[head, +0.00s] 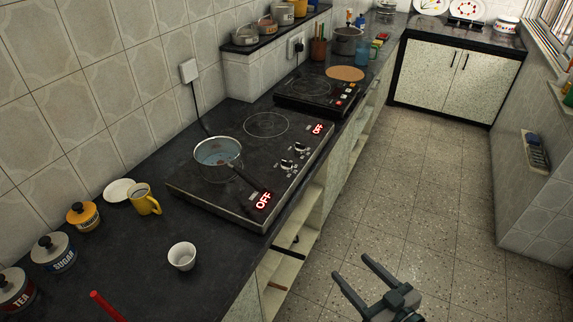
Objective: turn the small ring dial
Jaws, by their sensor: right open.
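A black double-ring hob (240,140) lies on the dark counter. Two silver dials sit side by side on its right part: the upper dial (302,149) and the lower dial (287,165). I cannot tell which one belongs to the small ring. Two red displays, the upper one (318,128) and the lower one (263,201), both read OFF. My right gripper (352,267) is open and empty, over the floor at the bottom, to the right of the counter and well apart from the dials. My left gripper is not in view.
A saucepan (218,154) stands on the hob's left ring, its dark handle reaching toward the lower display. A yellow mug (144,199), a white cup (182,256) and several jars stand on the near counter. A second cooktop (315,90) lies behind. The floor (410,200) is clear.

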